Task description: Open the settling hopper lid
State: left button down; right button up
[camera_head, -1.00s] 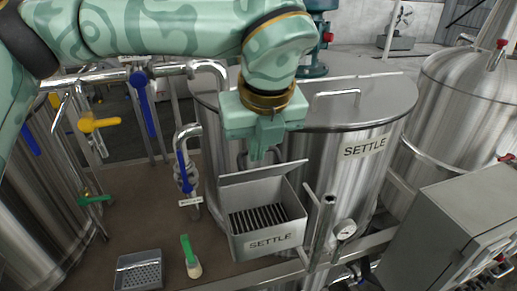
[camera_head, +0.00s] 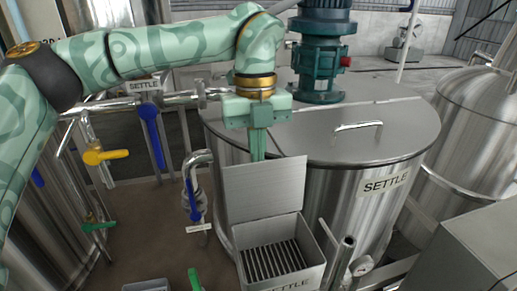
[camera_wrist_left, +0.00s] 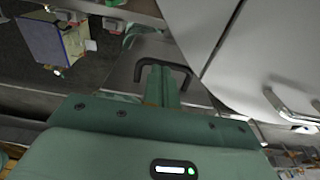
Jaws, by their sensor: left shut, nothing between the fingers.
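The settling hopper (camera_head: 283,284), a grey metal box marked SETTLE, stands in front of the SETTLE tank, its grate visible inside. Its lid (camera_head: 265,188) stands raised at the back of the opening, its flat inner face towards me. My left gripper (camera_head: 258,145) points down just behind the lid's top edge, which hides the fingertips. In the left wrist view the shut, empty fingers (camera_wrist_left: 161,86) are beside a black handle (camera_wrist_left: 179,70) on a grey panel, apparently the lid's outer side. I cannot tell whether they touch it. My right gripper is not in view.
The SETTLE tank (camera_head: 385,190) with its top handle (camera_head: 358,127) and green motor (camera_head: 320,55) stands close behind. Pipes with a blue valve handle (camera_head: 153,135) and a yellow one (camera_head: 103,156) are at left. A grey cabinet (camera_head: 470,255) is at lower right.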

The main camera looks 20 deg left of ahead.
pick_arm(q)
jog(key=shift+w+a+f, duration=0.2)
jog(key=shift+w+a, duration=0.1)
jog(key=shift+w, duration=0.2)
jog(key=shift+r, duration=0.1)
notch_tip(320, 180, up, 16)
jog(key=w, duration=0.1)
jog(key=shift+a+p, duration=0.4)
jog(key=shift+p, duration=0.05)
